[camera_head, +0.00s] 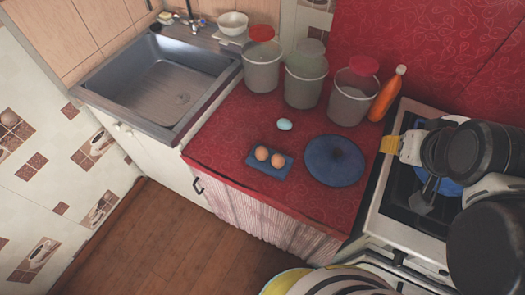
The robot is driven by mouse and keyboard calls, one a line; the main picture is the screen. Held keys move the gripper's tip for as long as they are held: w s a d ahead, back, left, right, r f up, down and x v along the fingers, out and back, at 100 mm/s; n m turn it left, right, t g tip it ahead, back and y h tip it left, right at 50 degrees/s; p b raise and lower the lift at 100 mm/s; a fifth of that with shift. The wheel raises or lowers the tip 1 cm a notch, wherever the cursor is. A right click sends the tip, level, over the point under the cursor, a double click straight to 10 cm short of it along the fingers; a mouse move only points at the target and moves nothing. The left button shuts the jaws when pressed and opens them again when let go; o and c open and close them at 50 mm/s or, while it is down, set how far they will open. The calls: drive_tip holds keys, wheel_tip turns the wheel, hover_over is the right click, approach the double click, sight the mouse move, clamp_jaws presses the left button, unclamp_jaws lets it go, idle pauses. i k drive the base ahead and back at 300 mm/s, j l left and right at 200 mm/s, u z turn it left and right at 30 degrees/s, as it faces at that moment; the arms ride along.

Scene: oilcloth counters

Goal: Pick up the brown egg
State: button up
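Two brown eggs sit side by side on a small blue rectangular tray (256,168) near the front of the red counter. The left brown egg (262,153) and the right brown egg (278,160) look alike and are close together. A pale blue egg (284,124) lies on the cloth behind them. My gripper (424,196) is at the right, over the stove area, well apart from the eggs. My dark and white arm links partly cover it, and its finger opening is not clear. I see nothing held in it.
A dark blue round plate (334,161) lies right of the tray. Several canisters, including a red-lidded one (262,62), and an orange bottle (387,94) line the back. A sink (165,85) is at left, a stove (400,213) at right. The cloth left of the tray is clear.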

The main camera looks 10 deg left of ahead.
sight(261, 153)
drive_tip(key=z, duration=0.85)
drive_tip(key=u, duration=0.45)
drive_tip(key=j+u, duration=0.15)
drive_tip(key=u, duration=0.8)
drive_tip(key=i+u, duration=0.1)
drive_tip(key=u, duration=0.35)
drive_tip(key=k+j+u, duration=0.25)
drive_tip(key=k+j, duration=0.2)
drive_tip(key=j, duration=0.2)
